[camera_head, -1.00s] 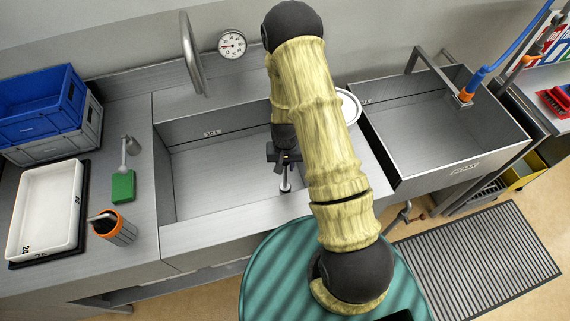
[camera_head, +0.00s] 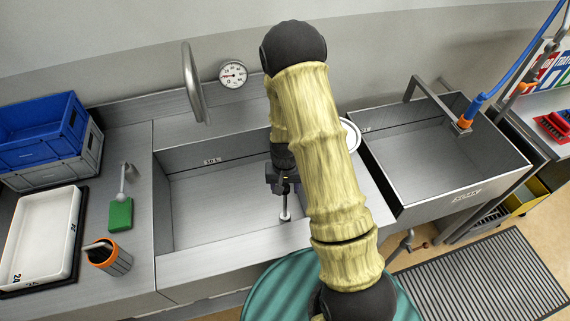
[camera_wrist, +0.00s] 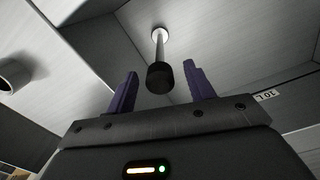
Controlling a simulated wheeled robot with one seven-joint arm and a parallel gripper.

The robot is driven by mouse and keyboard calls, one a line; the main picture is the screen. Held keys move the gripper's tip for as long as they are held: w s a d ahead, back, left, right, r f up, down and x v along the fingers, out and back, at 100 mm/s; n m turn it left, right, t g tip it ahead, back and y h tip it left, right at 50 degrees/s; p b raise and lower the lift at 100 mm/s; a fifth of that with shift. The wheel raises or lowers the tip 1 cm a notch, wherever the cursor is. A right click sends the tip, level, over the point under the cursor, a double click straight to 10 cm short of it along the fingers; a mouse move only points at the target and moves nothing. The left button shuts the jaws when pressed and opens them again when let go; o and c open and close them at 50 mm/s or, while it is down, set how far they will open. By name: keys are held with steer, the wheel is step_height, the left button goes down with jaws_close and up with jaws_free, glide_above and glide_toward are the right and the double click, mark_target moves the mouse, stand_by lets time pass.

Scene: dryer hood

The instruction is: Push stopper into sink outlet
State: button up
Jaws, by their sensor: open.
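The stopper (camera_head: 285,207) is a thin metal rod with a pale round foot, standing in the left sink basin (camera_head: 215,205). In the wrist view its black knob (camera_wrist: 160,77) faces me, and the rod runs from it to the foot. My gripper (camera_wrist: 160,72) is open, with one purple finger on each side of the knob in the picture. I see no finger touching it. In the head view my gripper (camera_head: 284,182) hangs over the basin just above the rod, partly covered by my arm. The sink outlet is not clearly visible; whether the foot sits in it I cannot tell.
A second basin (camera_head: 435,135) lies to the right, with a blue hose sprayer (camera_head: 475,105). A curved tap (camera_head: 193,85) and a gauge (camera_head: 232,73) are behind. Blue and grey crates (camera_head: 45,135), a white tray (camera_head: 45,235), a green block (camera_head: 120,214) and an orange-rimmed cup (camera_head: 108,255) stand left.

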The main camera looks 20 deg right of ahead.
step_height(320, 180, up, 13)
steer(key=b, duration=0.1)
steer(key=shift+b, duration=0.3)
stand_by(0.9)
steer(key=s+r+n+t, duration=0.2)
steer(key=s+r+n, duration=0.1)
steer(key=s+r, duration=0.5)
steer(key=s, duration=0.3)
steer(key=shift+t, duration=0.3)
steer(key=shift+s+r, duration=0.1)
stand_by(0.9)
